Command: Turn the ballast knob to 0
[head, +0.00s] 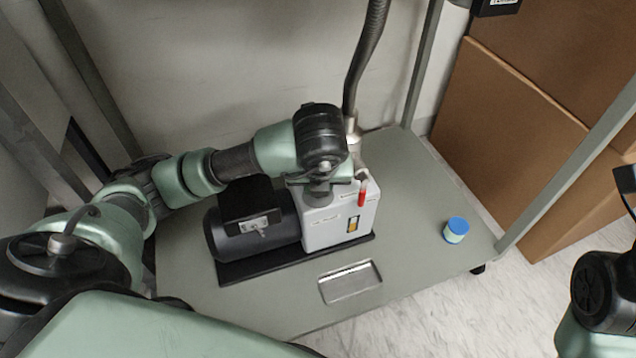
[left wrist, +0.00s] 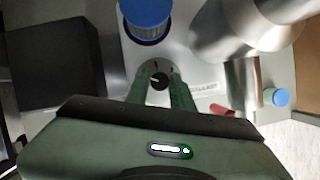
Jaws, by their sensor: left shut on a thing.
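The vacuum pump, a light grey box (head: 345,222) with a black motor (head: 255,228) on its left, stands on the cart shelf. The ballast knob (left wrist: 159,80), small, round and dark, is on its top face. A small light mark shows on the knob's left part, with printed marks around it; I cannot read which number it points at. My left gripper (left wrist: 160,88) reaches down from above and is shut on the knob, one finger on each side. In the head view my left gripper (head: 320,186) and wrist hide the knob. My right gripper cannot be made out.
A blue cap (left wrist: 147,14) and a metal fitting (left wrist: 235,30) stand close beyond the knob. A red-handled part (head: 362,192) is at the pump's right. A blue-lidded jar (head: 456,230) and a shallow tray (head: 350,283) are on the shelf (head: 420,185). A hose (head: 365,55) rises behind.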

